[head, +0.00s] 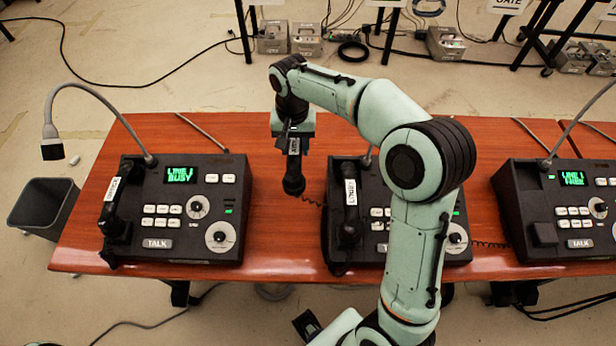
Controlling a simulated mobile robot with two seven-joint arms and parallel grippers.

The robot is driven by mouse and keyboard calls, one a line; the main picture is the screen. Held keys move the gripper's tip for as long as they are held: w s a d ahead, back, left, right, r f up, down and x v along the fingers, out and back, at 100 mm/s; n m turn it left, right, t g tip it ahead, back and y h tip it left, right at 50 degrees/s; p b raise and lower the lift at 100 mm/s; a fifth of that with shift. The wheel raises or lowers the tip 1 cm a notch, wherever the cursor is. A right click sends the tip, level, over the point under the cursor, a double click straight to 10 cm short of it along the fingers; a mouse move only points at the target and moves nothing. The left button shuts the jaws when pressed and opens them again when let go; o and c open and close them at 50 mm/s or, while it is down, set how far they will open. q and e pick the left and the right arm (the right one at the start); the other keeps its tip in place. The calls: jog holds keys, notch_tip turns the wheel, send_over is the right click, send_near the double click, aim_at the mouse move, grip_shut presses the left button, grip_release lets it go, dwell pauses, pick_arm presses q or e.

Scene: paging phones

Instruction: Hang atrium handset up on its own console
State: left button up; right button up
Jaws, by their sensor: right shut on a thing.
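My right gripper (296,130) is shut on a black handset (293,175). It holds the handset roughly upright above the table, between the left and middle consoles. The handset's small label is too small to read. The left console (188,250) has a black handset (118,205) lying along its left side. The middle console (400,268) also has a handset (349,215) on its left side, and my arm hides part of this console. The right console (575,245) shows no handset on its left side, where a bare dark block stands.
The consoles stand on a reddish wooden table (270,255). Thin gooseneck stalks rise behind them, one with a dark head (53,150) at the left. A grey bin (45,205) stands on the floor left of the table. A coiled cord lies near the right console.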

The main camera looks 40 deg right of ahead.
jog(key=shift+f+b, duration=0.65)
jog(key=shift+f, duration=7.25)
pick_arm(q)
jog(key=shift+s+f, duration=0.4)
jog(key=shift+f, duration=0.45)
pick_arm(e)
jog(key=shift+f, duration=0.1)
jog(key=o, duration=1.2)
pick_arm(q)
jog(key=shift+f, duration=0.15)
